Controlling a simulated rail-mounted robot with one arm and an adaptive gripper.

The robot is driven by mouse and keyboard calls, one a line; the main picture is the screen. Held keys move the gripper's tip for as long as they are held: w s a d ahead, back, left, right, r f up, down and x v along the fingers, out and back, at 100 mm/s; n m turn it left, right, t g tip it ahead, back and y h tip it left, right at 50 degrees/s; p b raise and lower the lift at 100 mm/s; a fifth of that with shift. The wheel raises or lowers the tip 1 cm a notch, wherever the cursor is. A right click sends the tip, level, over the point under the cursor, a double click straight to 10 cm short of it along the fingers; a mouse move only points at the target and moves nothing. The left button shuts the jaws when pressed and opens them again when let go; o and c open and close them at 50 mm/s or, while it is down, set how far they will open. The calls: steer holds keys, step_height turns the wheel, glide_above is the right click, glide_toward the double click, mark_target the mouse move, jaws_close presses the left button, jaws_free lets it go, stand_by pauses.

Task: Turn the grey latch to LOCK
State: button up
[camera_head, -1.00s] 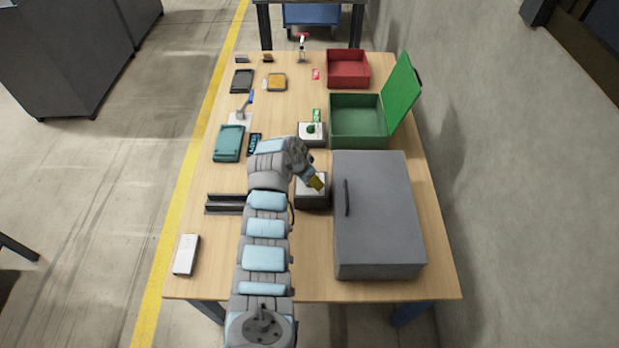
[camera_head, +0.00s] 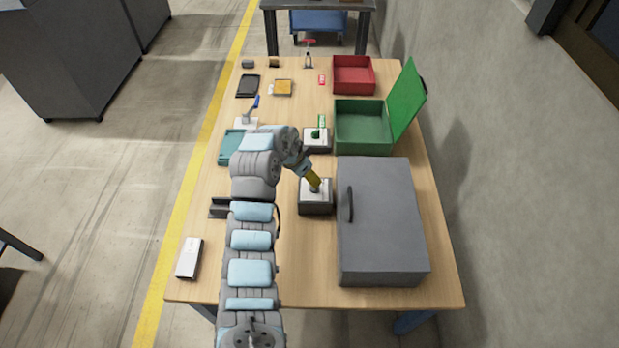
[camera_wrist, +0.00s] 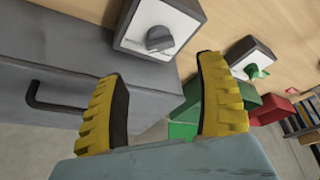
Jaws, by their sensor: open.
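The grey latch (camera_wrist: 160,38) is a round knob with a raised grip on the pale top plate of a dark box (camera_wrist: 190,20). The box also shows in the head view (camera_head: 316,208), left of the grey cabinet. The plate's lettering is too small to read, so I cannot tell the latch's marked position. My gripper (camera_wrist: 164,68) has two yellow ribbed fingers, spread apart with nothing between them. The latch lies beyond the fingertips, roughly in line with the gap. In the head view my gripper (camera_head: 314,178) is over the box and partly covers its top.
A grey cabinet (camera_head: 385,225) with a dark handle stands close to the right of the latch box. A similar box with a green knob (camera_head: 317,137) sits behind it. An open green bin (camera_head: 363,127) and a red bin (camera_head: 353,75) stand farther back.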

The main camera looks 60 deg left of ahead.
steer(key=shift+v, duration=1.6)
